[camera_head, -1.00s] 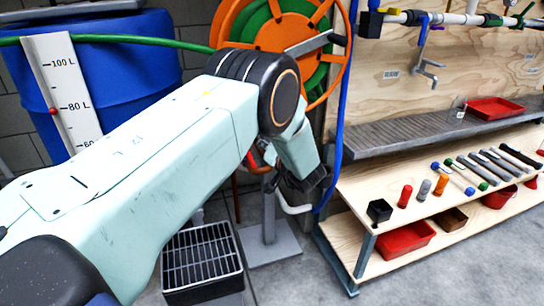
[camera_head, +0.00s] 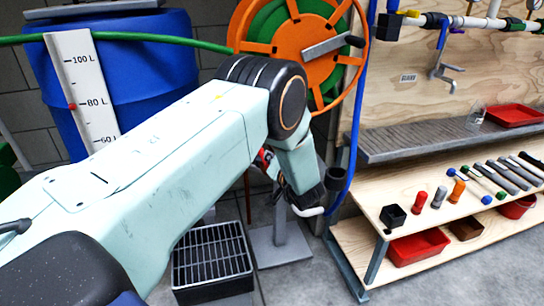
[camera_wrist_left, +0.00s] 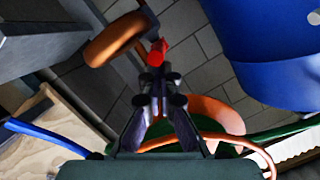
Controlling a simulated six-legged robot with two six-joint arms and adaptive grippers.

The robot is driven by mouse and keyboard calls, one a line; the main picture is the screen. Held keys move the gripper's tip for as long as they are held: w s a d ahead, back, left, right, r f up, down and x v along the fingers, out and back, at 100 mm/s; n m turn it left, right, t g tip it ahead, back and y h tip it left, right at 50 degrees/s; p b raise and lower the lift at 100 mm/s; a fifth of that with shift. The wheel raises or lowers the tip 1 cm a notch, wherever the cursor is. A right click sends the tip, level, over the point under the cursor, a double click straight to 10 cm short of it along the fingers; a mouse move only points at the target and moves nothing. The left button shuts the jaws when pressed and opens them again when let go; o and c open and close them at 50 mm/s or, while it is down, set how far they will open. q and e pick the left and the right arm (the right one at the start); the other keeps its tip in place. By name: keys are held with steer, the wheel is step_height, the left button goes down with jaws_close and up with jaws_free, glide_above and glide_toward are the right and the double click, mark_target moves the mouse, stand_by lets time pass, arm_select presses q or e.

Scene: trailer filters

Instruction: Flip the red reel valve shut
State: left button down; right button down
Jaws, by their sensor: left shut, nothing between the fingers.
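The red valve handle (camera_wrist_left: 158,52) shows in the left wrist view, just beyond the fingertips of my left gripper (camera_wrist_left: 155,76). The gripper is shut with nothing between its fingers. Whether the fingertips touch the red handle I cannot tell. In the head view a small red part (camera_head: 262,158) shows beside my left wrist, low in front of the reel. My left fingers are mostly hidden there behind my own arm. The orange and green hose reel (camera_head: 312,48) stands behind my arm. My right gripper is out of view.
A blue barrel (camera_head: 178,52) with a litre scale (camera_head: 82,88) stands at left. A black grated box (camera_head: 211,262) and a grey stand base (camera_head: 281,243) are on the floor. A wooden bench (camera_head: 385,188) with tools and red trays is at right.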

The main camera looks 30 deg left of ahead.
arm_select(q)
steer(key=shift+s+a+m+t+h+p, duration=0.1)
steer(key=shift+s+m+t+h+p, duration=0.1)
steer(key=shift+m+t+h+p, duration=0.15)
steer(key=shift+s+a+r+m+t+h+p, duration=0.1)
steer(key=shift+s+a+m+t+h+p, duration=0.25)
steer(key=shift+m+t+h+p, duration=0.4)
steer(key=shift+s+a+r+m+t+h+p, duration=0.1)
steer(key=shift+s+a+m+t+h+p, duration=0.25)
steer(key=shift+p, duration=0.65)
steer(key=s+a+m+t+h+p, duration=0.2)
steer(key=a+h+p, duration=0.1)
steer(key=a, duration=0.3)
steer(key=shift+f+m+p, duration=0.2)
steer(key=shift+m+p, duration=0.15)
steer(key=shift+p, duration=0.55)
steer(key=shift+r, duration=0.1)
